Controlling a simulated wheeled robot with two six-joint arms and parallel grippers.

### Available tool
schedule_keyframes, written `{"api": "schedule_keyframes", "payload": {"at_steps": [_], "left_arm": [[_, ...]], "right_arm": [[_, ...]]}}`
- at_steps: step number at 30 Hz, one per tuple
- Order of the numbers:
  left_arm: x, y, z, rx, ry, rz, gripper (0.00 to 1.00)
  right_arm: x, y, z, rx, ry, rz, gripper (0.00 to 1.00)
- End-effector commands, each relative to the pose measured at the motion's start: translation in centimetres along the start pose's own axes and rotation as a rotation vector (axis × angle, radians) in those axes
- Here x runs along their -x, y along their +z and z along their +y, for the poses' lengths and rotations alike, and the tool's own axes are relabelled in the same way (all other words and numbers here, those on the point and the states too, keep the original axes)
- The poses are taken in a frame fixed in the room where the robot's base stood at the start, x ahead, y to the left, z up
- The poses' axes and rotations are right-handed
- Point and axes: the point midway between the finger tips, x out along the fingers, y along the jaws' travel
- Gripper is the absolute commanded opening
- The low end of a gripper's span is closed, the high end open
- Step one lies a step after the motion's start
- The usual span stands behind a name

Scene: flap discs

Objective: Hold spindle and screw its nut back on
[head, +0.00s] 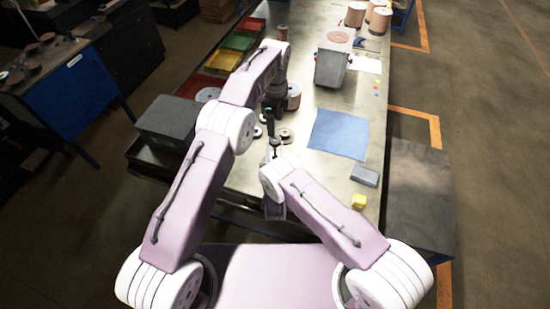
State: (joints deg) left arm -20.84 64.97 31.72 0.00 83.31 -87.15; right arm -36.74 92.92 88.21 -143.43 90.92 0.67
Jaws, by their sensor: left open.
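My left gripper (268,113) is dark and points down over the bench, open, just left of a copper-coloured reel. Small round discs lie close below it, one greyish disc (286,135) to the right and a smaller one (257,131) to the left. A small dark upright shape with a thin pale part (274,146) stands just beyond my right arm's elbow. I cannot tell whether it is the spindle or part of my right gripper. My right arm hides what lies under it. The nut cannot be made out at this size.
A blue cloth (339,133) lies right of the discs on the metal bench (305,180). A grey block (365,176) and a yellow cube (359,201) sit near the right edge. A dark grey box (167,119) and coloured bins (223,60) line the left. A grey machine (331,68) stands farther back.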

Motion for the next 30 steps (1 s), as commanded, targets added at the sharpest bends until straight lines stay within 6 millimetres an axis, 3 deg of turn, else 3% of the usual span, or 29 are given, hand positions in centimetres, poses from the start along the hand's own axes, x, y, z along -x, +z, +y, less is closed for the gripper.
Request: {"api": "schedule_keyframes", "payload": {"at_steps": [2, 6, 30], "left_arm": [[0.00, -0.01, 0.00, 0.000, 0.000, 0.000, 0.58], [0.01, -0.01, 0.00, 0.000, 0.000, 0.000, 0.58], [0.00, -0.01, 0.00, 0.000, 0.000, 0.000, 0.58]], "right_arm": [[0.02, -0.01, 0.00, 0.000, 0.000, 0.000, 0.33], [0.03, -0.01, 0.00, 0.000, 0.000, 0.000, 0.00], [0.04, -0.02, -0.01, 0.000, 0.000, 0.001, 0.00]]}}
